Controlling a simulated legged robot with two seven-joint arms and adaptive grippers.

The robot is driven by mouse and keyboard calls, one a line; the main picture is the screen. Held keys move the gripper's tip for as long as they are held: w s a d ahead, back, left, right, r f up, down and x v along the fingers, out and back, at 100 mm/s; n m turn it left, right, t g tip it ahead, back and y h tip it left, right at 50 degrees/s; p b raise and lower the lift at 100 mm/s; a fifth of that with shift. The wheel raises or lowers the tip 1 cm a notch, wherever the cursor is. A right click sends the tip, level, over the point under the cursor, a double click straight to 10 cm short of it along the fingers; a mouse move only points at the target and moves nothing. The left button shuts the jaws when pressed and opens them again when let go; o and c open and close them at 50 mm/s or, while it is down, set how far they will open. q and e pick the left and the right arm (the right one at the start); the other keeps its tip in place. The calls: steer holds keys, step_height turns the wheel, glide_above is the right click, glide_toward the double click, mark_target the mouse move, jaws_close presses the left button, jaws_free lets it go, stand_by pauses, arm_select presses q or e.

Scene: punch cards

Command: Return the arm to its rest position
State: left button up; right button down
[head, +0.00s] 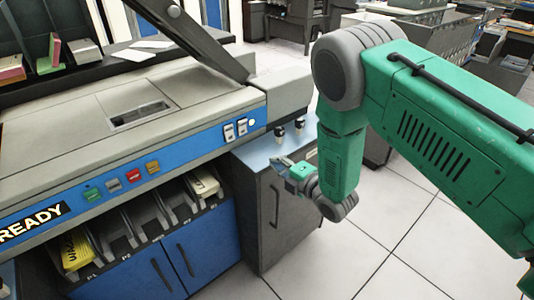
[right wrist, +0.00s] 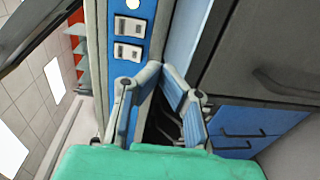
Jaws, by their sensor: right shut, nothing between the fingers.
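My right arm (head: 343,150) is green with grey joints and comes in from the right in the head view. It bends down at the grey elbow. My right gripper (head: 282,162) points left, in front of the grey cabinet beside the card machine. In the right wrist view the right gripper (right wrist: 160,72) shows its blue-grey fingers meeting at the tips. It is shut and nothing shows between the fingers. My left gripper is not in view.
The card machine (head: 70,150) has a blue panel with buttons, a READY display and slots below. The grey cabinet (head: 285,222) is close to the gripper. Tiled floor (head: 345,250) is free at lower right.

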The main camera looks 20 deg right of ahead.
steer(key=shift+s+d+f, duration=0.1)
steer(key=shift+s+d, duration=0.15)
steer(key=shift+s, duration=0.05)
steer(key=s+d+f+m+g+h, duration=0.35)
steer(key=s+f+m+g, duration=0.35)
steer(key=s+f+m, duration=0.7)
steer(key=s+m+g+h, duration=0.2)
steer(key=s+m+g, duration=0.5)
steer(key=s, duration=1.7)
steer(key=shift+s+d+g, duration=0.3)
steer(key=shift+s+g, duration=0.1)
steer(key=shift+g, duration=0.3)
